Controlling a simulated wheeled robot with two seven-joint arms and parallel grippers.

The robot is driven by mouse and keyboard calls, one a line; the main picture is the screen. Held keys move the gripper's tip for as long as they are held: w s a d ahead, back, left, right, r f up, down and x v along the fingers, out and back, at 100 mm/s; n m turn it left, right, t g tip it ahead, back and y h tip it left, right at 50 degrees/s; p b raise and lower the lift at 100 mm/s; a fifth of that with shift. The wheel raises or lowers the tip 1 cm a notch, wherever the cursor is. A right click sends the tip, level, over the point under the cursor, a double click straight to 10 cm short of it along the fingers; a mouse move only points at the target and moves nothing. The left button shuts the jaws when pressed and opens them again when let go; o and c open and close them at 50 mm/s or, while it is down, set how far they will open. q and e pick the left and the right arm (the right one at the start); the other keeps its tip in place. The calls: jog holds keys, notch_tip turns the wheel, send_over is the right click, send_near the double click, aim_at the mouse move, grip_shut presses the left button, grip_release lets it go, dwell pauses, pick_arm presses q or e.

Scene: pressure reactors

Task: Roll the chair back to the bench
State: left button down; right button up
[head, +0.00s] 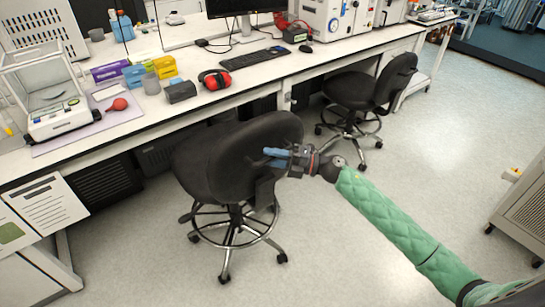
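A black swivel chair (222,155) with a chrome foot ring and casters stands at the front edge of the bench (225,98). Its seat side faces the bench and its backrest faces right. My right gripper (275,157), with blue fingers, is at the backrest of this chair, overlapping it in the picture. I cannot tell whether the fingers are closed on the backrest edge. A second black chair (362,92) stands farther back at the bench. My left gripper is out of view.
The bench carries a balance (50,105), a monitor, a keyboard (255,58), red ear defenders (214,79) and several small boxes. A grey cabinet (525,210) stands at the right edge. The floor (350,250) between is clear.

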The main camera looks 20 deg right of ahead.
grip_shut()
